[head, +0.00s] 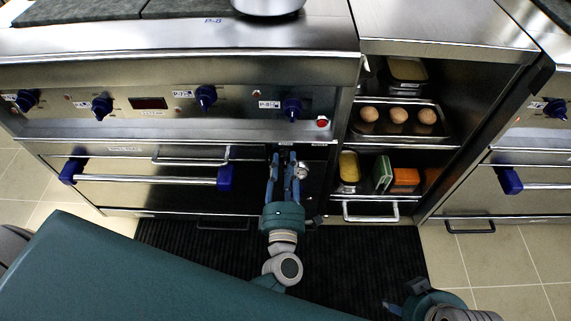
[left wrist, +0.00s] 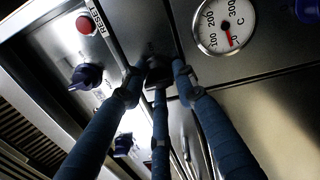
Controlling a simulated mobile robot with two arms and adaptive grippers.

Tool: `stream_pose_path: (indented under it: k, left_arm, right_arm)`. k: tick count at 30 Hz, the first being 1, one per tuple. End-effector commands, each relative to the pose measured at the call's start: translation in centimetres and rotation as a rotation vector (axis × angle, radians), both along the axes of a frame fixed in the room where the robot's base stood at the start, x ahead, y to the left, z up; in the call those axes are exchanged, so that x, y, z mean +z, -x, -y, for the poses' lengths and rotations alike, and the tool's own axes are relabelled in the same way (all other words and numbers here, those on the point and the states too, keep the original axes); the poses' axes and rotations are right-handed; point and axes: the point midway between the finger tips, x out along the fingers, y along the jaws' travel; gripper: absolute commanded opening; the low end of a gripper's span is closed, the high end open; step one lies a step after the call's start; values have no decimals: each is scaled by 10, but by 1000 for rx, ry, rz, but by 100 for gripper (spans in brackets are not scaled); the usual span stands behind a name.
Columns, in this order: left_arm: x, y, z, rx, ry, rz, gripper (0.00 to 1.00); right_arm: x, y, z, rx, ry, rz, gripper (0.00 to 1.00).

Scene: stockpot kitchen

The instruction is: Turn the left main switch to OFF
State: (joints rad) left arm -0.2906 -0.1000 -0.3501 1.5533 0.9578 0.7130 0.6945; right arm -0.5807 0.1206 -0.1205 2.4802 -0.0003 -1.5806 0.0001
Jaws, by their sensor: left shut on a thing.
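My left gripper (head: 284,160) is at the stove front, just below the control panel (head: 180,131) at its right end. In the left wrist view its blue fingers (left wrist: 155,80) close around a small dark knob (left wrist: 156,66), which appears to be the left main switch. The fingers hide most of it, and I cannot read its ON or OFF position. In the head view the switch is hidden behind the fingers. My right gripper (head: 396,309) shows only partly at the lower right, away from the stove; its fingers are not clear.
A temperature dial (left wrist: 224,25) sits close beside the left fingers. A red reset button (head: 322,122) and a blue knob (head: 292,108) are just above. An oven handle (head: 150,180) lies to the left. An open cabinet with eggs (head: 398,115) is to the right.

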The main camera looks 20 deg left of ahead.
Motion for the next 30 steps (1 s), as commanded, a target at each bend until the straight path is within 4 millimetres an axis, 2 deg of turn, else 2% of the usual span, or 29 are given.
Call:
stream_pose_path:
  k: [2, 3, 5, 13, 17, 20, 30]
  left_arm:
    - [-2, 1, -3, 8, 1, -1, 2]
    - [-2, 1, -3, 8, 1, -2, 34]
    - [-2, 1, -3, 7, 1, -2, 46]
    - [-1, 1, -1, 3, -1, -1, 47]
    - [-2, 7, 1, 2, 0, -3, 47]
    - [-3, 21, 5, 1, -1, -4, 47]
    - [-8, 90, 24, 3, -1, -5, 47]
  right_arm:
    - [0, 0, 0, 0, 0, 0, 50]
    - [0, 0, 0, 0, 0, 0, 50]
    - [0, 0, 0, 0, 0, 0, 50]
    - [0, -1, 0, -1, -1, 2, 50]
    - [0, -1, 0, -2, -2, 3, 50]
    - [0, -1, 0, -2, -1, 3, 50]
    - [0, -1, 0, -1, 0, 1, 50]
